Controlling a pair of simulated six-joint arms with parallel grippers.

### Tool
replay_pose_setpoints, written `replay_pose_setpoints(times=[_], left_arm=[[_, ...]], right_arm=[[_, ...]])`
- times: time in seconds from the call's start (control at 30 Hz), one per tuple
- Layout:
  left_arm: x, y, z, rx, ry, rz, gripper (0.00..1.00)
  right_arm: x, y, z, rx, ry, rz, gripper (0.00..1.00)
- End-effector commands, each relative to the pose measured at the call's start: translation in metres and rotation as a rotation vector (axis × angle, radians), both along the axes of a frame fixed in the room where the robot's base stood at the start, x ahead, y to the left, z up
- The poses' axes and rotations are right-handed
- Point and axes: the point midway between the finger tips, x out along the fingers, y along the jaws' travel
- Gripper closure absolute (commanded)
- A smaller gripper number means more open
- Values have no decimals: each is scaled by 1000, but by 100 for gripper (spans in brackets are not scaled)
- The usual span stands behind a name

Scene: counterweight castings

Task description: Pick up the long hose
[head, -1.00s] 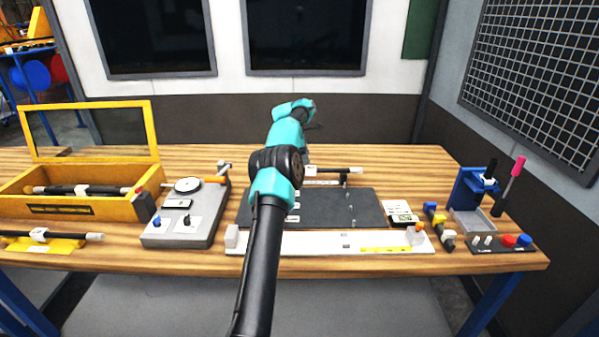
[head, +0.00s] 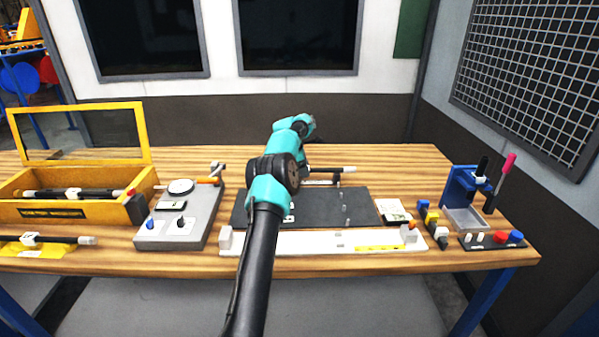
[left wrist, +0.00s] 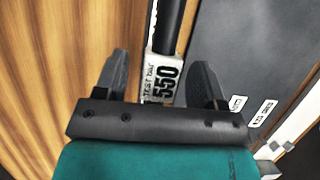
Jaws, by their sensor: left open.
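A black hose with a white label reading 550 (left wrist: 162,78) lies between the fingers of my left gripper (left wrist: 160,62) in the left wrist view. The fingers are open, one on each side of the label, and the hose runs away toward the top. In the head view, part of a dark hose with a pale end (head: 334,169) shows behind my left arm, at the back of the dark mat. My arm hides the rest of it and most of the gripper there. My right gripper is not in view.
The dark mat (head: 362,208) lies on the wooden table, with a white ruled strip (head: 295,243) in front. A yellow box (head: 70,209) with other hoses and a grey gauge block (head: 175,228) stand left. A blue stand (head: 462,188) is at right.

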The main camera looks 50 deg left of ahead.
Motion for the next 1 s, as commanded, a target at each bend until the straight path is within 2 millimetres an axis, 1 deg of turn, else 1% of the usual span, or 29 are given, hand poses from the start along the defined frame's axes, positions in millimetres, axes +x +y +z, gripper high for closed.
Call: replay_pose_setpoints(times=[0.43,0.47,0.9,0.97,1.0], left_arm=[[0,0,0,0,0,0,36],[0,0,0,0,0,0,38],[0,0,0,0,0,0,80],[0,0,0,0,0,0,86],[0,0,1,0,-1,0,87]], right_arm=[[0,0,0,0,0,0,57],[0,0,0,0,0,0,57],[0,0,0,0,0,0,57],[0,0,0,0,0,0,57],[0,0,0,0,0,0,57]])
